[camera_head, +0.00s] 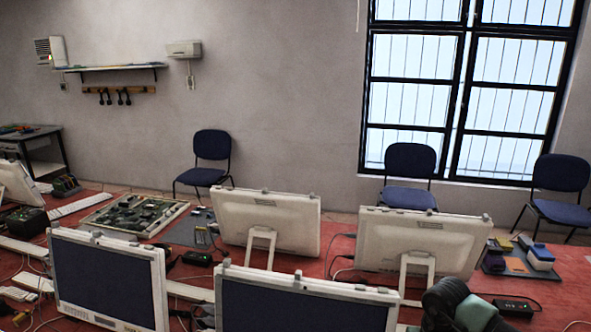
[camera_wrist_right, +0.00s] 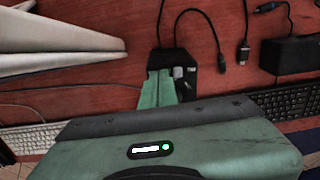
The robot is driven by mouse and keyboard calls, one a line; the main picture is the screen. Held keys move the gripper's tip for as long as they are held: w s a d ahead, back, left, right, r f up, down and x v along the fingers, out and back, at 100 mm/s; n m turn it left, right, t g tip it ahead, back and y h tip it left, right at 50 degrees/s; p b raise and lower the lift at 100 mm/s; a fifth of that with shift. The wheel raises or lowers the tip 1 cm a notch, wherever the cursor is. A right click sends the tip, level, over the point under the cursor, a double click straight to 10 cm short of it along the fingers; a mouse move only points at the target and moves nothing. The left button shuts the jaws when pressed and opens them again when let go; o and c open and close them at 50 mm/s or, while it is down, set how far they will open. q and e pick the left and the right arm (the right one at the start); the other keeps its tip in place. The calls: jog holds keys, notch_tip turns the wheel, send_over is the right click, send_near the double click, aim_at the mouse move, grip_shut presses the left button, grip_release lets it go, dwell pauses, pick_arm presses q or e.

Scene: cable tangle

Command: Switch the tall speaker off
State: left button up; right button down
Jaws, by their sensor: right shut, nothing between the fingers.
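I cannot make out a tall speaker in either view. In the right wrist view my right gripper (camera_wrist_right: 160,86) shows as green fingers, closed together with nothing between them. The fingertips lie over or in front of a black box (camera_wrist_right: 188,63) with cables and a small grey and white part on it. I cannot tell whether they touch it. In the head view part of my right arm shows at the lower right, dark with a teal piece, and its fingertips are not clear there. My left gripper is not in view.
A loose cable plug (camera_wrist_right: 244,51) and a black adapter (camera_wrist_right: 288,55) lie on the red table. Keyboards (camera_wrist_right: 30,139) lie beside my gripper. White monitors (camera_head: 270,222) crowd the table. A black strip (camera_head: 516,307) lies at right, near a tray of coloured blocks (camera_head: 540,256).

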notch_tip(320, 180, up, 5)
jog(key=p, duration=0.3)
jog(key=shift+d+r, duration=0.15)
jog(key=shift+r, duration=0.05)
jog(key=shift+s, duration=0.1)
dwell(0.4)
